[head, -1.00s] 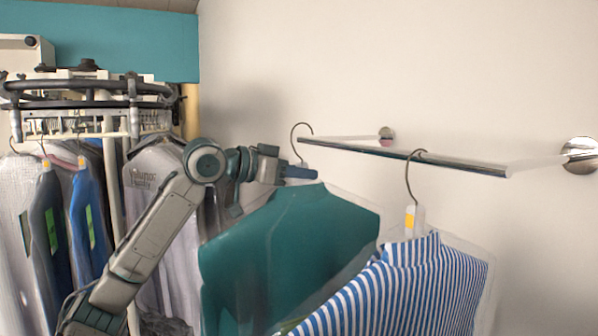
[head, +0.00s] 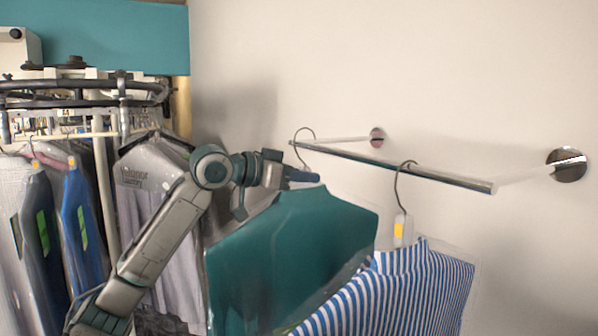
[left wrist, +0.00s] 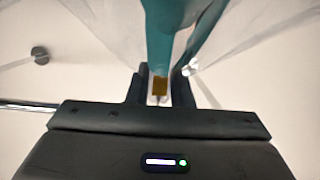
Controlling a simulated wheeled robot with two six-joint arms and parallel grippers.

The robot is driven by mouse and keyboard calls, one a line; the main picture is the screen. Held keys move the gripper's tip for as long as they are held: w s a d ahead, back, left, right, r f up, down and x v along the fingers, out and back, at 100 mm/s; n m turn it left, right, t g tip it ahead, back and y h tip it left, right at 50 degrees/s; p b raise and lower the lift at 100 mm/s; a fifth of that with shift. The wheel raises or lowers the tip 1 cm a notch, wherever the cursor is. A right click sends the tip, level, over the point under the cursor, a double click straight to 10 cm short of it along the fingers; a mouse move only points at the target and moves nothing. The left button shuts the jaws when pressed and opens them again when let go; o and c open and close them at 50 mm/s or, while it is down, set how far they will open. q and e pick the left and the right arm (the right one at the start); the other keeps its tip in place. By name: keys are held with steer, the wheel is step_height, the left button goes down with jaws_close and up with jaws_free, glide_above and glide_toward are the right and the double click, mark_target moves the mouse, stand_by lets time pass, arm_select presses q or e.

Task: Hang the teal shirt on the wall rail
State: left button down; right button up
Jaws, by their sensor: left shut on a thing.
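The teal shirt (head: 300,240), in a clear cover, hangs from my left gripper (head: 303,177). Its thin hook (head: 305,131) rises above the gripper and shows at the left end of the wall rail (head: 400,168); it appears to be over the bar, but I cannot tell whether it rests on it. In the left wrist view the gripper (left wrist: 160,88) is shut at the hanger's neck by a brown-yellow tag (left wrist: 160,86), with the teal cloth (left wrist: 165,30) beyond. My right gripper is out of view.
At left, a rack (head: 75,100) carries several covered garments, including a blue one (head: 80,220). The rail between the two hooks is clear.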

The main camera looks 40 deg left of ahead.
mark_target(300, 187)
arm_select(q)
steer(key=shift+r+p+x, duration=0.2)
steer(key=shift+p+x, duration=0.7)
steer(key=shift+x, duration=0.25)
steer(key=shift+f+b, duration=1.15)
steer(key=shift+f, duration=0.2)
steer(key=c, duration=1.2)
jaws_free()
steer(key=shift+s+a+b, duration=0.25)
steer(key=shift+s+b, duration=0.2)
steer(key=shift+b, duration=0.15)
steer(key=b+v, duration=0.6)
steer(key=v, duration=0.2)
steer(key=shift+f, duration=0.1)
steer(key=shift+s+a+r+b, duration=0.1)
steer(key=shift+s+r+b, duration=0.15)
steer(key=shift+s, duration=0.2)
steer(key=shift+s+a+r+b, duration=0.15)
steer(key=shift+s+r+b, duration=0.1)
steer(key=shift+s, duration=0.15)
